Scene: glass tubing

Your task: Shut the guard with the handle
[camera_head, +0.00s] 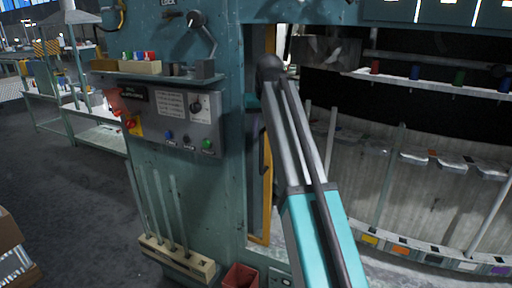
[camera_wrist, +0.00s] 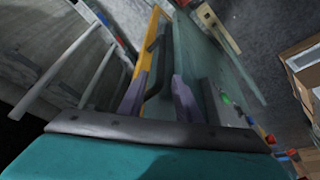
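The guard (camera_head: 267,195) shows in the head view as a narrow yellow-edged frame, seen nearly edge-on beside the teal column. Its yellow edge also shows in the wrist view (camera_wrist: 147,42). The handle (camera_wrist: 158,68) is a dark bar that stands off the guard. In the head view, part of a dark bar that looks like the handle (camera_head: 262,155) shows left of my arm. My gripper (camera_wrist: 160,76) is open in the wrist view, its two purple-grey fingers on either side of the handle. I cannot tell whether either finger touches it. The head view does not show my fingers.
The teal column (camera_head: 170,185) carries a control panel (camera_head: 180,118) and a small shelf (camera_head: 155,78). A wooden rack with rods (camera_head: 178,258) and a red bin (camera_head: 240,278) stand low beside it. Right of my arm is the machine's interior with pale panels (camera_head: 350,160) and rods.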

